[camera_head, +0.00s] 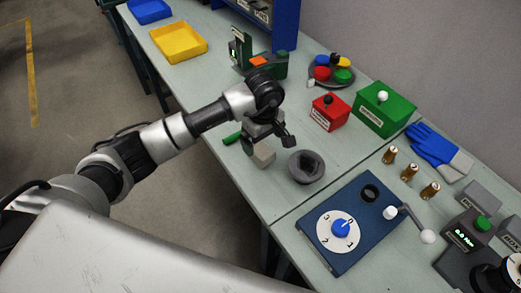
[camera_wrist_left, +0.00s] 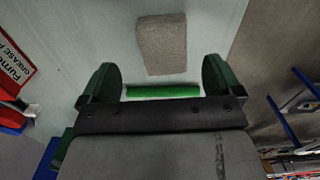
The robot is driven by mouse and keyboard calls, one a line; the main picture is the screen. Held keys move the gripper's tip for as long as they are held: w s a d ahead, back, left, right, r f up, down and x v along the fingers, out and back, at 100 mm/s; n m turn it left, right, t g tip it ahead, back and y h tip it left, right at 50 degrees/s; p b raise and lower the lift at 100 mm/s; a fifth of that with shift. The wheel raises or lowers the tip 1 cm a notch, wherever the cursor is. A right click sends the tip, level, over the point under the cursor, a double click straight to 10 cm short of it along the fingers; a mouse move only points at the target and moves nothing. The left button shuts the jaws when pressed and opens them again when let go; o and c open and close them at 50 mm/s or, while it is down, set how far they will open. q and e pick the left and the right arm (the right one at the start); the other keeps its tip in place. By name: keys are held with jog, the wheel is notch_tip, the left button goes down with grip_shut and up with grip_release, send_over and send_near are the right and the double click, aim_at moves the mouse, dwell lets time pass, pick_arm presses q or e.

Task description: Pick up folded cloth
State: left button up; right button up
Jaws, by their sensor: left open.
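The folded cloth (camera_head: 264,155) is a small grey-beige block lying on the table near its front edge. It also shows in the left wrist view (camera_wrist_left: 162,44), beyond the fingertips and roughly centred between them. My left gripper (camera_head: 267,144) is open above the table, just over and behind the cloth in the head view. In the left wrist view its two green-lined fingers (camera_wrist_left: 160,76) stand wide apart with nothing held. A green stick (camera_wrist_left: 162,91) shows between the fingers near the palm; I cannot tell its height from that view. My right gripper is not in view.
The green stick (camera_head: 232,138) lies left of the cloth. A dark grey bowl (camera_head: 306,167) stands close on the right. A red box (camera_head: 329,112), a green box (camera_head: 384,109) and a blue dial panel (camera_head: 350,225) stand farther right. A yellow tray (camera_head: 179,42) is at the far left.

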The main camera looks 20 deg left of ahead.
aim_at(261, 149)
pick_arm(q)
jog(key=f, duration=0.1)
jog(key=f+p, duration=0.1)
jog(key=f, duration=0.1)
jog(key=f+p, duration=0.1)
jog(key=f, duration=0.1)
jog(key=shift+s+a, duration=0.15)
jog(key=shift+a, duration=0.15)
jog(key=shift+f, duration=0.2)
jog(key=c, duration=1)
jog(key=shift+r, duration=0.1)
notch_tip(261, 149, up, 4)
jog(key=shift+b, duration=0.85)
jog(key=s+d+r+b, duration=0.1)
jog(key=s+d+r, duration=0.1)
jog(key=s, duration=0.3)
jog(key=s+d+r+b, duration=0.1)
jog(key=s+d+r, duration=0.1)
jog(key=s+r, duration=0.3)
jog(key=shift+s+d, duration=0.25)
jog(key=shift+s, duration=0.1)
jog(key=shift+f, duration=0.1)
